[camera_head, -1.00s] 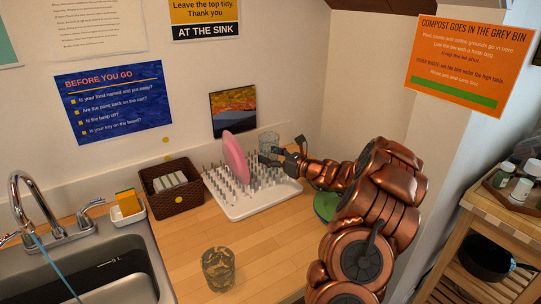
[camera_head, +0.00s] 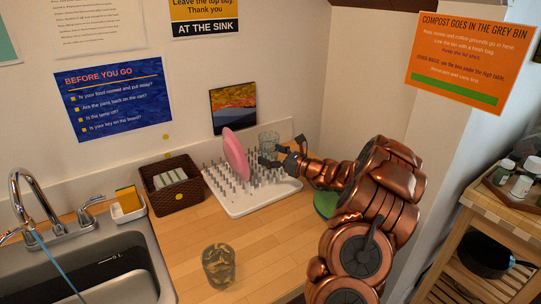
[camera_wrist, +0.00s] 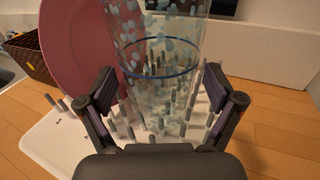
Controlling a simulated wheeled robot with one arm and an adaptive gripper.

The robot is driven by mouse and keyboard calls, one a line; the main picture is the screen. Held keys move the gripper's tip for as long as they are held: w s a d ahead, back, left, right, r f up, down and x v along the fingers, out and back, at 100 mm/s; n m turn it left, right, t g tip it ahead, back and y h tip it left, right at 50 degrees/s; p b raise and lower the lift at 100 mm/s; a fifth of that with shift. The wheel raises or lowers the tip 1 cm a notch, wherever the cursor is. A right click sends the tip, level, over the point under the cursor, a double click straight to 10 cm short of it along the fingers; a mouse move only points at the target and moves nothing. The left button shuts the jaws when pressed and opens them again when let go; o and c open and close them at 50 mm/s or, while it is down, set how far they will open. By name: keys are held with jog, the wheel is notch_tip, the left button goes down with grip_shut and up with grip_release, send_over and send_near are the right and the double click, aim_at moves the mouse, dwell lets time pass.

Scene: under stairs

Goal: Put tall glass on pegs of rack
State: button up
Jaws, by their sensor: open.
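The tall glass (camera_head: 268,141) is clear with pale blue dots and stands over the pegs at the back right of the white rack (camera_head: 250,208). In the wrist view the glass (camera_wrist: 160,50) is just ahead of my gripper, with pegs showing through its wall. I cannot tell whether its rim rests on the rack base. My gripper (camera_head: 280,156) is open at the rack's right side. In the wrist view its fingers (camera_wrist: 158,95) are spread to either side of the glass's lower part, with gaps visible and no clear contact.
A pink plate (camera_head: 235,155) stands in the rack left of the glass. A brown basket (camera_head: 172,198) is left of the rack. A second glass (camera_head: 218,268) stands on the front counter. A green item (camera_head: 325,204) lies partly behind my arm. The sink (camera_head: 115,275) is at left.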

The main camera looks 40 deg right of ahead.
jog(key=shift+r, duration=0.15)
jog(key=b+v, duration=0.2)
jog(key=v, duration=1)
jog(key=shift+b, duration=0.3)
